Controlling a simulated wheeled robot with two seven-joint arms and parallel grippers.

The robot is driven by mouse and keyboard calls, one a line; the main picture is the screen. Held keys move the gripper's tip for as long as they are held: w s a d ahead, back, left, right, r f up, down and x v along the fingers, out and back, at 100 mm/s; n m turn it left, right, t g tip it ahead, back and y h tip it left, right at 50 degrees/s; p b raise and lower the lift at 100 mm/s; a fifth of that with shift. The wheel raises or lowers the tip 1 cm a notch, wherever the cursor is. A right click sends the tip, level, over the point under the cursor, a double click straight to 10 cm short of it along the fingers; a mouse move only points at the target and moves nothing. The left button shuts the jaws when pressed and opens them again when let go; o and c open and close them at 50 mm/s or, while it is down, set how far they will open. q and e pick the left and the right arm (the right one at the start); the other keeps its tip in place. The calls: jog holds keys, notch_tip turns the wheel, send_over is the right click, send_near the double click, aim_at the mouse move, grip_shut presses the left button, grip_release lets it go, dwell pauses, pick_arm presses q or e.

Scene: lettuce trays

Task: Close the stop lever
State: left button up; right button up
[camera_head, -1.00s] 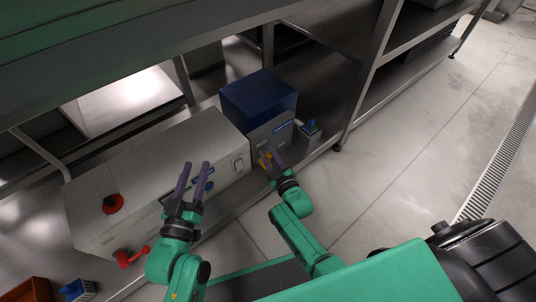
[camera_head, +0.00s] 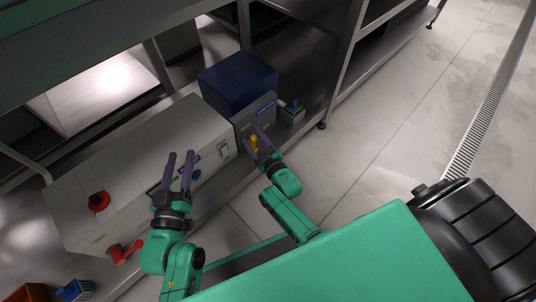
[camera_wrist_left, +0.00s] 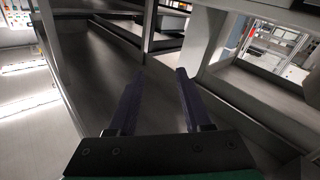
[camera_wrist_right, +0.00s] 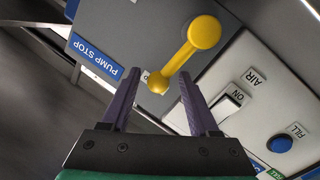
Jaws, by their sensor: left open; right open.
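The stop lever is a yellow lever (camera_wrist_right: 188,54) with a round knob, on a grey panel beside a blue "PUMP STOP" label (camera_wrist_right: 97,56) in the right wrist view. It also shows small in the head view (camera_head: 254,142), on the front of the blue-topped box (camera_head: 238,82). My right gripper (camera_wrist_right: 153,84) is open, with its fingers on either side of the lever's lower knob; I cannot tell whether they touch it. My left gripper (camera_head: 181,157) is open and empty in front of the long light-grey box (camera_head: 150,150).
The grey box carries a red knob (camera_head: 98,201), a red lever (camera_head: 126,251) and, in the right wrist view, a white switch (camera_wrist_right: 229,103) and a blue button (camera_wrist_right: 281,144). A small blue-topped block (camera_head: 292,111) stands right of the pump box. Open floor (camera_head: 400,110) lies right.

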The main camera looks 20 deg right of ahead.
jog(key=shift+s+d+r+p, duration=0.15)
jog(key=shift+s+p, duration=0.35)
jog(key=shift+s, duration=0.7)
jog(key=shift+s+d+r+p, duration=0.1)
jog(key=shift+s+p, duration=0.45)
jog(key=shift+s, duration=0.25)
jog(key=shift+s+d+r+p, duration=0.15)
jog(key=shift+s+p, duration=0.35)
jog(key=shift+s, duration=0.65)
pick_arm(q)
jog(key=s+f+g+p, duration=0.2)
jog(key=s+f+g, duration=0.3)
jog(key=s+f, duration=0.4)
jog(key=shift+s+d+g+y, duration=0.4)
jog(key=shift+s, duration=0.05)
pick_arm(e)
jog(key=s+d, duration=0.1)
jog(key=s, duration=0.6)
jog(key=shift+s, duration=0.35)
